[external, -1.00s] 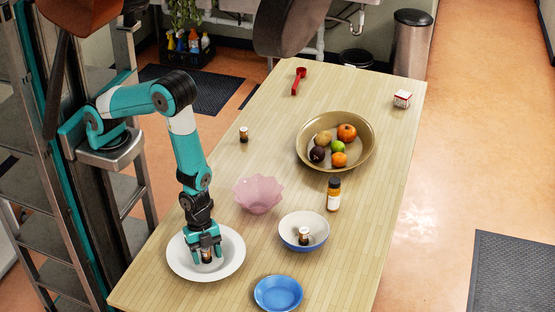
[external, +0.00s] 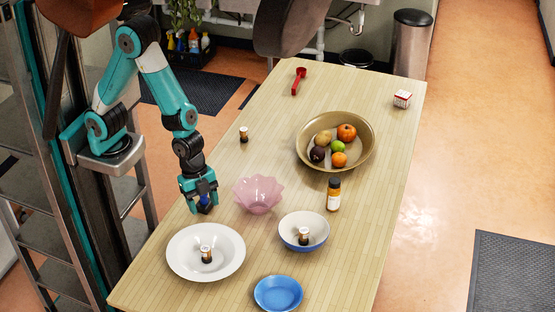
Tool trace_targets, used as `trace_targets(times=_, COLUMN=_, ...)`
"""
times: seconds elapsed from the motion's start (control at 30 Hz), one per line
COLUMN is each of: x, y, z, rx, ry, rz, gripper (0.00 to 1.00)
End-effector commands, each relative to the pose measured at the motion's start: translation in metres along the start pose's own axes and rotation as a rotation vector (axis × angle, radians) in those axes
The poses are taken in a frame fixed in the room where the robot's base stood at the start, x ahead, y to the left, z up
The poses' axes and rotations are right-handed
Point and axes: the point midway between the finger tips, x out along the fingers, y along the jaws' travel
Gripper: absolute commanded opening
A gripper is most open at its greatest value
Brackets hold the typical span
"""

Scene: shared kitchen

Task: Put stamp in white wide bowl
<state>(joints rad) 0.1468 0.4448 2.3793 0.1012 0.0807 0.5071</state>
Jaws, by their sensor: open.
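A stamp (external: 207,255), small and dark with a pale top and a light band, stands upright in the white wide bowl (external: 181,265) at the table's front left. My gripper (external: 203,208) is open above the table, just behind that bowl and left of the pink bowl, clear of the stamp. A similar small dark piece (external: 304,236) stands in the bowl with a blue outside and white inside (external: 291,242). Another similar piece (external: 243,135) stands on the table farther back.
A pink scalloped bowl (external: 258,194) is close right of my gripper. A blue plate (external: 278,293) lies at the front. A brown bottle (external: 334,194) and a tan bowl of fruit (external: 365,158) stand to the right. A red scoop (external: 298,81) and a small box (external: 402,99) lie farther back.

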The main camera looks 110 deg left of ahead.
Motion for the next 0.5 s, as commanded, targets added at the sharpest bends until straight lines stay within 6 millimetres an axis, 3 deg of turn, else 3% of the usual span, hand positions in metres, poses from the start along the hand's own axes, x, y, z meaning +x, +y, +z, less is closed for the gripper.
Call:
trace_targets(times=0.1, x=-0.061, y=-0.049, z=0.04, rx=-0.23, ry=-0.067, rz=-0.142, gripper=0.58)
trace_targets(times=0.2, x=-0.118, y=-0.078, z=0.092, rx=-0.494, ry=-0.136, rz=-0.271, gripper=0.58)
trace_targets(times=0.33, x=-0.181, y=-0.087, z=0.16, rx=-0.837, ry=-0.198, rz=-0.408, gripper=0.58)
trace_targets(times=0.4, x=-0.204, y=-0.083, z=0.188, rx=-0.989, ry=-0.22, rz=-0.459, gripper=0.58)
trace_targets(times=0.5, x=-0.225, y=-0.075, z=0.214, rx=-1.141, ry=-0.236, rz=-0.505, gripper=0.58)
